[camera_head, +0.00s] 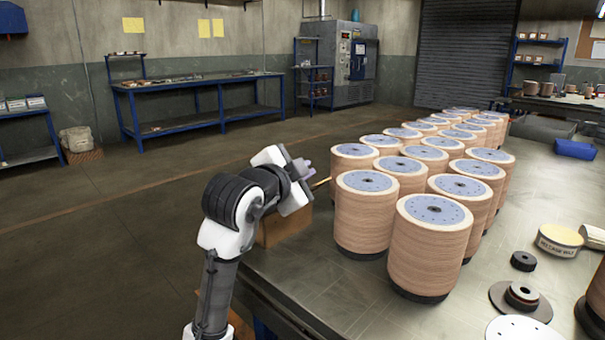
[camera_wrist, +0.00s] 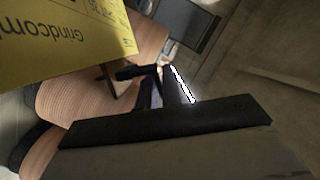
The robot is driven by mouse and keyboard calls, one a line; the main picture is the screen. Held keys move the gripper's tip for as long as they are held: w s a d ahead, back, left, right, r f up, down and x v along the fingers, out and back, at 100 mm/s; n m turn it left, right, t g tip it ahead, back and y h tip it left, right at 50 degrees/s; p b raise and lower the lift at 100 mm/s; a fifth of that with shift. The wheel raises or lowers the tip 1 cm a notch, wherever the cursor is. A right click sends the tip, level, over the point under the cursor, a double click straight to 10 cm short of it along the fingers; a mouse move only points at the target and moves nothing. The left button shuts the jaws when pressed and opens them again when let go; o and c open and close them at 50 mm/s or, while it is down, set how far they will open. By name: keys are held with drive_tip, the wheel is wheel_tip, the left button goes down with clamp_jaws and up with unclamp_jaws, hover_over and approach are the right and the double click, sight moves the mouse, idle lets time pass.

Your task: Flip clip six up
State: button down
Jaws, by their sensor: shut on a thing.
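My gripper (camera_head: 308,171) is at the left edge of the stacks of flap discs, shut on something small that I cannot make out. In the wrist view, its dark parts (camera_wrist: 165,122) cross the lower half, and small black pieces (camera_wrist: 142,73) show near its tip. A yellow printed card (camera_wrist: 65,45) fills the upper left there, its lettering upside down. A thin yellow strip (camera_head: 321,183) also shows beside my gripper in the head view. I cannot make out a clip or a number six. The nearest disc stack (camera_head: 430,250) stands upright, with a blue-grey top.
Several disc stacks (camera_head: 366,215) stand in close rows on the metal table (camera_head: 325,285). A brown box (camera_head: 285,225) is behind my arm at the table's left edge. Loose black rings (camera_head: 523,261) and a round tin (camera_head: 559,240) lie at right.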

drive_tip(key=shift+a+r, duration=0.2)
drive_tip(key=c, duration=1.6)
unclamp_jaws()
drive_tip(key=shift+d+f, duration=0.1)
drive_tip(key=v, duration=1.4)
drive_tip(key=shift+f, duration=0.1)
